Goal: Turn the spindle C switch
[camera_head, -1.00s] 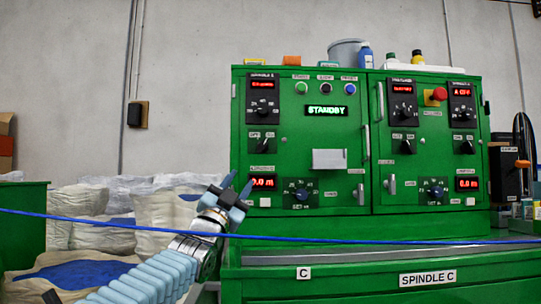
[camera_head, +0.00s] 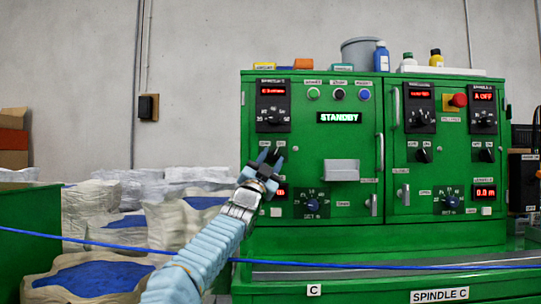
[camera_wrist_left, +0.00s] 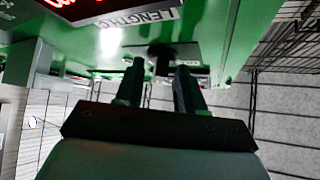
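The green spindle C cabinet (camera_head: 300,160) carries several black rotary switches, red displays and a green "STANDBY" display (camera_head: 339,118). My left gripper (camera_head: 270,157) is in front of the left door's small switch, mostly hiding it in the head view. In the left wrist view, the gripper's two fingers (camera_wrist_left: 158,75) are apart, with a dark knob (camera_wrist_left: 161,58) just beyond and between their tips. Contact with it cannot be told. My right gripper is not in view.
A blue cable (camera_head: 110,245) runs across the front, passing my left arm. White and blue sacks (camera_head: 100,280) lie at the left. A grey handle box (camera_head: 341,170) sticks out right of my gripper. A red button (camera_head: 458,100) is on the right door.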

